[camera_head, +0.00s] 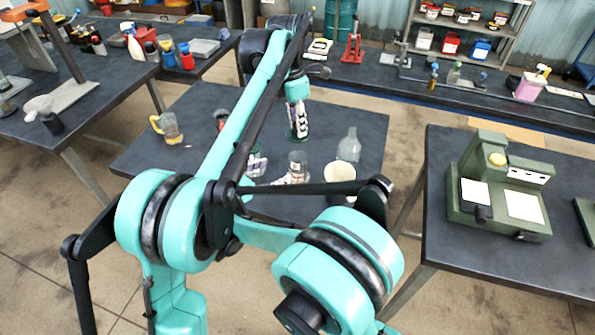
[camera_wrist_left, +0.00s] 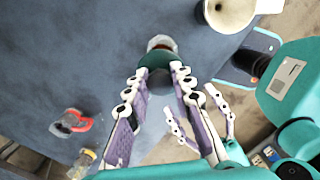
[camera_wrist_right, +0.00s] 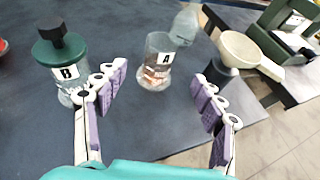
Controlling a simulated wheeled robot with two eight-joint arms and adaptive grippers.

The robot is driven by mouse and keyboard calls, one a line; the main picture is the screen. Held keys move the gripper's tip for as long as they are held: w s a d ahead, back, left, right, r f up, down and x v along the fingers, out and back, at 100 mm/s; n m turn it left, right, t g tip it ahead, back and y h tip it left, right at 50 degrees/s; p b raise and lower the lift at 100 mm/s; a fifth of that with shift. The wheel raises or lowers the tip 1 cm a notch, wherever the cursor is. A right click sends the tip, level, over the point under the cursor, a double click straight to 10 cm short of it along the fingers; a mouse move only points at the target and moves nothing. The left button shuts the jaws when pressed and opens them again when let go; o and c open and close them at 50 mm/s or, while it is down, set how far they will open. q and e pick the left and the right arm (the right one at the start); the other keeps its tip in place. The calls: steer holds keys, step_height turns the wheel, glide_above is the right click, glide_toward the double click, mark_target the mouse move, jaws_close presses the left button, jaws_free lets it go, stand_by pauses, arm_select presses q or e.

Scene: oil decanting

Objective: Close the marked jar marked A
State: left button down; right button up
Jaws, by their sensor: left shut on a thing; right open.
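Jar A (camera_wrist_right: 156,72) is clear glass with a white A label and brownish contents. It stands upright without a lid in the right wrist view, and also shows in the head view (camera_head: 297,159). My left gripper (camera_head: 299,128) is shut on a dark green lid (camera_wrist_left: 155,61), held above the table. In the left wrist view a glass rim shows just beyond the lid. My right gripper (camera_wrist_right: 162,72) is open, its fingers pointing toward jar A from either side, apart from it. Jar B (camera_wrist_right: 62,60) wears a green lid with a black knob, left of jar A.
A clear bottle (camera_head: 350,145) and a pale funnel (camera_wrist_right: 246,50) on a dark base stand close to jar A. A yellow-handled mug (camera_head: 168,128) stands at the table's left. A green machine (camera_head: 500,185) occupies the right table. My arms hide part of the middle table.

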mark_target(292, 164)
steer(key=x, duration=1.2)
steer(key=shift+c, duration=0.3)
steer(key=shift+s, duration=0.1)
jaws_close()
arm_select(q)
steer(key=shift+d+f, duration=0.1)
steer(key=shift+f, duration=2.4)
